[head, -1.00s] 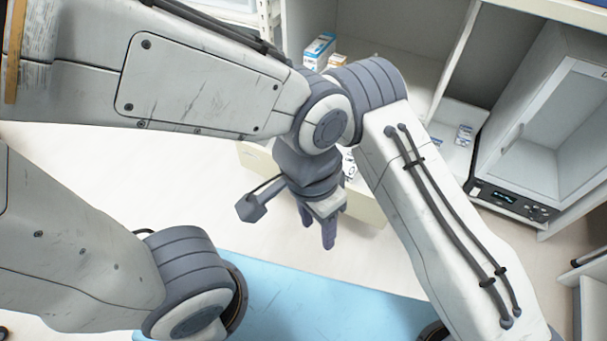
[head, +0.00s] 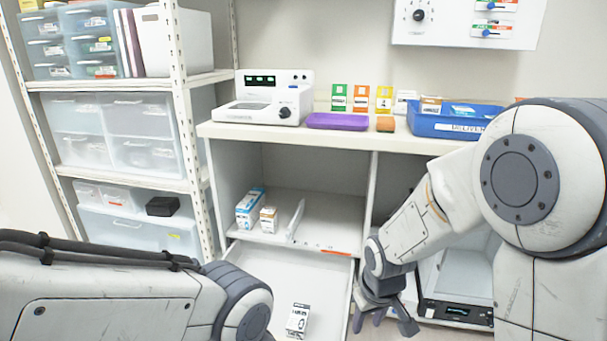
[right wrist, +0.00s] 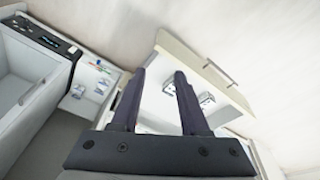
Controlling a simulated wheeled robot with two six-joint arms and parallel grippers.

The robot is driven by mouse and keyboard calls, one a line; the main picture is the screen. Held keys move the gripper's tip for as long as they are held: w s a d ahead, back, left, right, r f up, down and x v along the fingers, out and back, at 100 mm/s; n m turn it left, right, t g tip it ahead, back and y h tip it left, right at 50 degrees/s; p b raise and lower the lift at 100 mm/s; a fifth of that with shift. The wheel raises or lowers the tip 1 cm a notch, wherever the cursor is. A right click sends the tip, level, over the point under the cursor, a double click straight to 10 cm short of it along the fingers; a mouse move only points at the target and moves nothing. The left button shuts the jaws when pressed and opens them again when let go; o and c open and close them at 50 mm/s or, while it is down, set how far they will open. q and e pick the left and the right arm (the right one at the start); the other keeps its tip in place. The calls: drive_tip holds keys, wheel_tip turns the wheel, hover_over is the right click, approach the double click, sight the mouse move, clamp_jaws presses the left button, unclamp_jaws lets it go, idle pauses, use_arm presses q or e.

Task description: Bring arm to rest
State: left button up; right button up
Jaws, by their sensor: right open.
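My right arm comes in from the right in the head view. Its gripper (head: 369,318) points down beside the right edge of an open drawer (head: 340,298). In the right wrist view its two dark fingers (right wrist: 160,75) stand apart with nothing between them. The drawer's front panel with its handle (right wrist: 221,75) lies beyond the fingertips there. A link of my left arm (head: 120,300) crosses the lower left of the head view. Its gripper is out of view.
A small white box (head: 298,320) lies in the drawer. Above it, a shelf holds a blue-white box (head: 250,208). The counter (head: 330,132) carries a white device (head: 265,97), a purple tray (head: 337,121) and a blue bin (head: 455,122). A storage rack (head: 180,100) stands left.

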drive_tip(key=s+d+r+m, duration=0.2)
drive_tip(key=s+d+m, duration=0.1)
drive_tip(key=s+d, duration=0.3)
drive_tip(key=s+a+r+n+g+y, duration=0.1)
drive_tip(key=s+a+r+n, duration=0.2)
drive_tip(key=s+a, duration=0.4)
drive_tip(key=s+a+r+n+g, duration=0.1)
drive_tip(key=s+a+r+n, duration=0.25)
drive_tip(key=s+a, duration=0.45)
wheel_tip(320, 180, up, 32)
drive_tip(key=p, duration=3.3)
drive_tip(key=shift+d, duration=0.3)
drive_tip(key=shift+w, duration=0.1)
